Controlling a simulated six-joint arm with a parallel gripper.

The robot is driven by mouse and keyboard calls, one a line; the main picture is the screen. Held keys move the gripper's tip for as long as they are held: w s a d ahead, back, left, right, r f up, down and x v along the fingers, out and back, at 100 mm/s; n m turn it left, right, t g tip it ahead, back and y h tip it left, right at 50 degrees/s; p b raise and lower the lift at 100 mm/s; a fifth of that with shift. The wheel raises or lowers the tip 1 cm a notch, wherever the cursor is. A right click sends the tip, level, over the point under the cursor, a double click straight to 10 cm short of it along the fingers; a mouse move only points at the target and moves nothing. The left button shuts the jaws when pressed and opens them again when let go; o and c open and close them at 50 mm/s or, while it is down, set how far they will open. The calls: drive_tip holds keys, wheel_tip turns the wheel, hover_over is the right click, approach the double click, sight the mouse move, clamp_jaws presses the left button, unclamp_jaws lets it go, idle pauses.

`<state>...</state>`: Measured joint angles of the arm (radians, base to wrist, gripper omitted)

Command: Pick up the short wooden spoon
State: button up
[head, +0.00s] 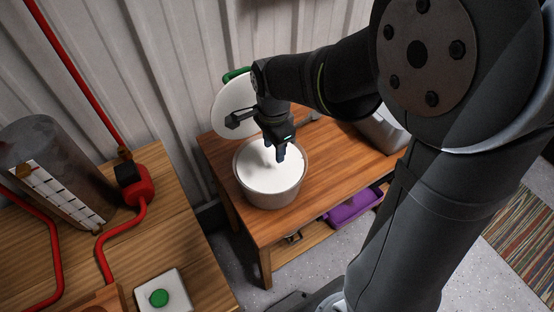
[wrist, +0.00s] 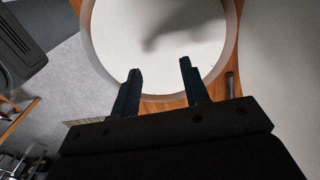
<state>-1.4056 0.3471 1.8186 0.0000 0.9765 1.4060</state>
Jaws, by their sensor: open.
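I cannot make out a short wooden spoon in either view. My gripper (head: 276,155) points down over a round white pot (head: 270,198) on the wooden table. In the wrist view, the two dark fingers (wrist: 159,67) are apart, with nothing visible between them. They overlap the near rim of the pot (wrist: 88,32). The pot's inside looks plain white with a soft grey shadow. I cannot tell how far the fingertips are above or inside it. A small dark upright strip (wrist: 229,86) shows right of the pot; I cannot tell what it is.
The wooden table (head: 325,175) has bare room right of the pot. A white disc (head: 232,108) stands behind, by the corrugated wall. A purple bin (head: 352,208) sits on the lower shelf. At left, another table holds a metal cylinder (head: 50,170), red pipe and a green-button box (head: 163,292).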

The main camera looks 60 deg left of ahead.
sight(274, 162)
wheel_tip(274, 162, down, 5)
drive_tip(key=shift+f, duration=0.15)
clamp_jaws()
